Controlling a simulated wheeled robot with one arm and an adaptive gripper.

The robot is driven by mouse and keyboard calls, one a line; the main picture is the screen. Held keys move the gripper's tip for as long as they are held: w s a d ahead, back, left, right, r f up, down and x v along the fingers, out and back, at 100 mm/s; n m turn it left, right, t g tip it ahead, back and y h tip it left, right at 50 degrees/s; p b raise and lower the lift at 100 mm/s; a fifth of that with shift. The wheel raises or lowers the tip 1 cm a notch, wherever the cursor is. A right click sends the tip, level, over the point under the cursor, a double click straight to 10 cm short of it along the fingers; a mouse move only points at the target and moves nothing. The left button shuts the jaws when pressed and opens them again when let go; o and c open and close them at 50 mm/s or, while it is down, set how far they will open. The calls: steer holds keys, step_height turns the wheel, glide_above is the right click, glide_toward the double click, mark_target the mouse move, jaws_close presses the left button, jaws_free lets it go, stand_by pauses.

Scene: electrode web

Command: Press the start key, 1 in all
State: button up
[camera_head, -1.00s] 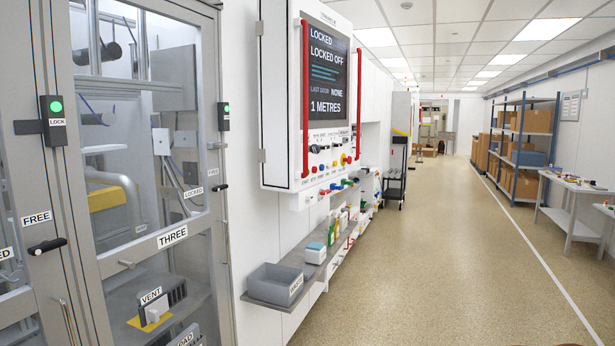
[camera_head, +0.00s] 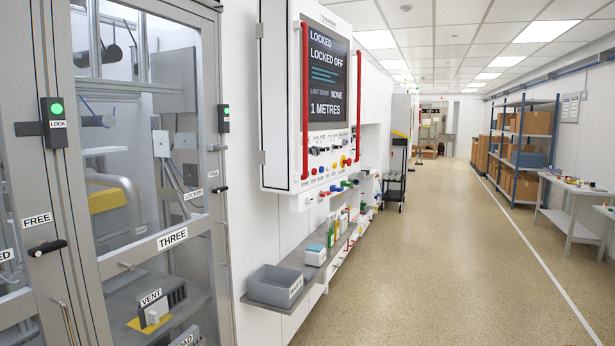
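The control panel (camera_head: 288,150) is a white cabinet on the left wall with red vertical handles. Its screen (camera_head: 327,70) reads LOCKED, LOCKED OFF, last door NONE, 1 METRES. Below the screen is a row of small keys, knobs and coloured buttons (camera_head: 330,165); their labels are too small to read, so I cannot tell which is the start key. My gripper is not in view.
A glazed machine door marked THREE (camera_head: 172,238) stands at the left, with green-lit locks. A grey shelf (camera_head: 285,305) with a grey bin (camera_head: 274,285) juts out below the panel. Racks (camera_head: 522,150) and a table (camera_head: 570,190) line the right. The floor (camera_head: 440,260) between is clear.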

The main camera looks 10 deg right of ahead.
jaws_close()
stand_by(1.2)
